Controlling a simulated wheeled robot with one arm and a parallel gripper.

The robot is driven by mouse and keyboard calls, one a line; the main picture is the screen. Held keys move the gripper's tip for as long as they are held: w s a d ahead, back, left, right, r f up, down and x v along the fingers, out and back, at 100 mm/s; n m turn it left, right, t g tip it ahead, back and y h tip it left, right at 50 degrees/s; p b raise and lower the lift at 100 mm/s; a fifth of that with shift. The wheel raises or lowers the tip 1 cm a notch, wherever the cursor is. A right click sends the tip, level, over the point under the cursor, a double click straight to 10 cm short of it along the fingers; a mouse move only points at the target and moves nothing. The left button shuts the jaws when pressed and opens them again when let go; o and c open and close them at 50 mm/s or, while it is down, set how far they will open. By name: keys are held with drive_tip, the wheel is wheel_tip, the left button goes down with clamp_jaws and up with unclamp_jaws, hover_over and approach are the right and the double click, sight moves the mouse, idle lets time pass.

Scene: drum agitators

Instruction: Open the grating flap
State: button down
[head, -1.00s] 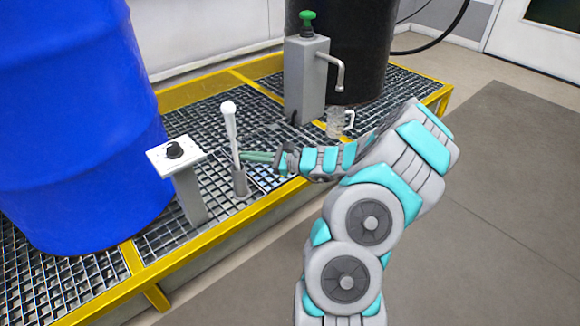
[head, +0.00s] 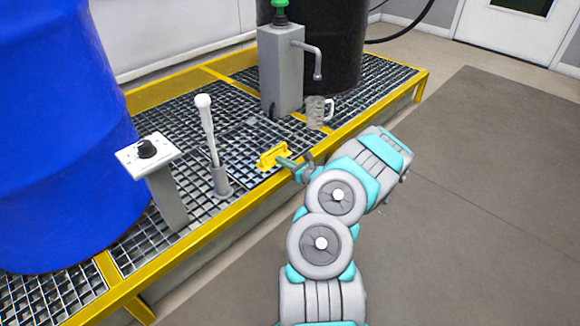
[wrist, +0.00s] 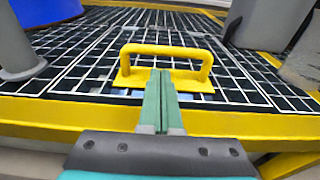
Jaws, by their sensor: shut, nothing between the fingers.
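The grating flap (wrist: 90,75) is a section of metal grid in the platform floor, and it lies flat. Its yellow handle (head: 273,156) stands near the platform's front edge; in the wrist view the handle (wrist: 165,50) is a raised bar on two legs. My gripper (head: 284,162) is at the front side of the handle, low over the yellow edge. In the wrist view my gripper (wrist: 161,75) has its green fingers together, pointing at the gap under the bar. They hold nothing. I cannot tell whether the tips touch the handle.
A white-topped lever (head: 207,125) and a knob post (head: 165,190) stand left of the handle. A grey tap post (head: 281,75) and a glass mug (head: 316,112) stand behind. A blue drum (head: 60,140) is at left. The floor at right is clear.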

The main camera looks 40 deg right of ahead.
drive_tip(key=shift+w+a+f, duration=0.1)
drive_tip(key=shift+w+f, duration=0.05)
drive_tip(key=shift+w, duration=1.5)
